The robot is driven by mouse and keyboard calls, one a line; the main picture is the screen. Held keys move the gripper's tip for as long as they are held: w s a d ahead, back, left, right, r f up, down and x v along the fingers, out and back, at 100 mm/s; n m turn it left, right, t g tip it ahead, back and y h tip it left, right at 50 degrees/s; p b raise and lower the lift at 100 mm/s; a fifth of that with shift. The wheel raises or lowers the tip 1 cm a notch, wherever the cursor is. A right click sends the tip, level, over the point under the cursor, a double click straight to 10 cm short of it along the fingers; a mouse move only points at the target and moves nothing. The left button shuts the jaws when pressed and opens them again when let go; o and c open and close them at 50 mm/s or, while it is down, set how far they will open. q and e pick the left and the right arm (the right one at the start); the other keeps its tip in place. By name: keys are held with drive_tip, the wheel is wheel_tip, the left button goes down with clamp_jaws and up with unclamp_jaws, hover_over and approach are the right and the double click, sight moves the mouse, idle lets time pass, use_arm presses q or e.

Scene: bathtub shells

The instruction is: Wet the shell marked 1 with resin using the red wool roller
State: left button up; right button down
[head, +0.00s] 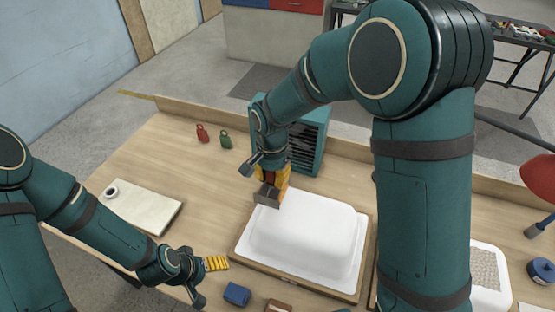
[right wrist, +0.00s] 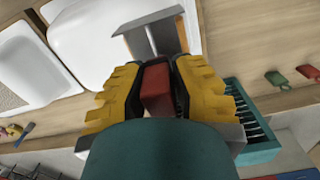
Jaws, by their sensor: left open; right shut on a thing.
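A white tub shell (head: 305,235) lies dome up on a wooden board in the middle of the bench; I cannot read a number on it. It also shows in the right wrist view (right wrist: 95,35). My right gripper (head: 272,178) is shut on a red-handled tool (right wrist: 155,85) with a wide grey head (head: 267,195). The head is at the shell's far left corner; I cannot tell whether it touches. No wool is clearly visible on it. My left gripper (head: 212,270), with yellow fingers, is open and empty left of the shell.
A teal slatted box (head: 308,140) stands behind the shell. Red (head: 203,133) and green (head: 225,138) padlocks lie at the back left, a pale board (head: 140,208) at left. A blue block (head: 237,293) is in front. A second white shell (head: 500,262) with beige matting is at right.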

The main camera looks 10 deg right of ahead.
sight(272, 192)
drive_tip(key=shift+s+a+f+b, duration=0.1)
drive_tip(key=shift+f+b, duration=0.5)
drive_tip(key=shift+f, duration=0.2)
use_arm(q)
drive_tip(key=shift+f+b, duration=1.1)
drive_tip(key=shift+f, duration=0.6)
use_arm(e)
drive_tip(key=shift+f, duration=1.6)
use_arm(q)
drive_tip(key=shift+f+b, duration=1)
drive_tip(key=shift+b, duration=0.05)
use_arm(e)
drive_tip(key=shift+f, duration=1.5)
use_arm(q)
drive_tip(key=shift+r, duration=0.1)
drive_tip(key=shift+r, duration=0.15)
use_arm(e)
drive_tip(key=shift+s+d, duration=0.65)
drive_tip(key=shift+d, duration=0.35)
drive_tip(key=shift+s+d, duration=0.65)
drive_tip(key=shift+d, duration=0.4)
drive_tip(key=shift+s+d, duration=0.65)
drive_tip(key=shift+d, duration=0.35)
